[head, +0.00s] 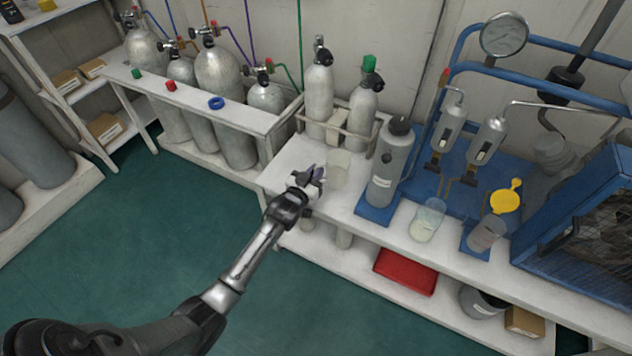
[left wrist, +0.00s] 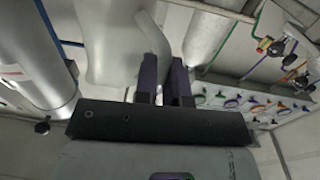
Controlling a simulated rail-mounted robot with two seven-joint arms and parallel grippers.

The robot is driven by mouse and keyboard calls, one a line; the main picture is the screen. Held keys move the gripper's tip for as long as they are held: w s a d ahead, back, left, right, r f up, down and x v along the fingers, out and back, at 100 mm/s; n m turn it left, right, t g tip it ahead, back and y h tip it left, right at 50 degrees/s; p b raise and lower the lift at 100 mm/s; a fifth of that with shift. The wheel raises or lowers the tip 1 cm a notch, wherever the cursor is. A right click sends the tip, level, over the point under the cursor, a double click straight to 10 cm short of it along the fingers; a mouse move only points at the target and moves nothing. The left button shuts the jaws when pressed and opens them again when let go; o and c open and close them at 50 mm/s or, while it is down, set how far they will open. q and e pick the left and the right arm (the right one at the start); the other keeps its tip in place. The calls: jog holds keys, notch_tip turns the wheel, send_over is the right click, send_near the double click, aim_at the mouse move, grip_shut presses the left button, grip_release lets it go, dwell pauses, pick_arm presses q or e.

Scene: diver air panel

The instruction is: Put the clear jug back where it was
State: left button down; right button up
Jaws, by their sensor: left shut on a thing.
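The clear jug (head: 339,169) is a pale see-through vessel at the near left part of the white bench, just right of my left gripper (head: 314,177). In the left wrist view the jug (left wrist: 112,45) is a milky shape beyond the fingers, with a part of it reaching between them. My left gripper (left wrist: 163,82) is shut on the jug. Whether the jug's base touches the bench top cannot be told. My right gripper is in neither view.
A grey cylinder (head: 385,170) stands on a blue pad right of the jug. Two silver bottles (head: 318,95) stand in a rack behind it. Further right are a clear beaker (head: 428,222), a greyish beaker (head: 486,235) and a yellow funnel (head: 505,201). A red tray (head: 405,272) lies below.

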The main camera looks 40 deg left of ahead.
pick_arm(q)
notch_tip(320, 180, down, 3)
jog(key=shift+b, duration=0.8)
jog(key=shift+f, duration=0.1)
jog(key=c, duration=1.2)
grip_release()
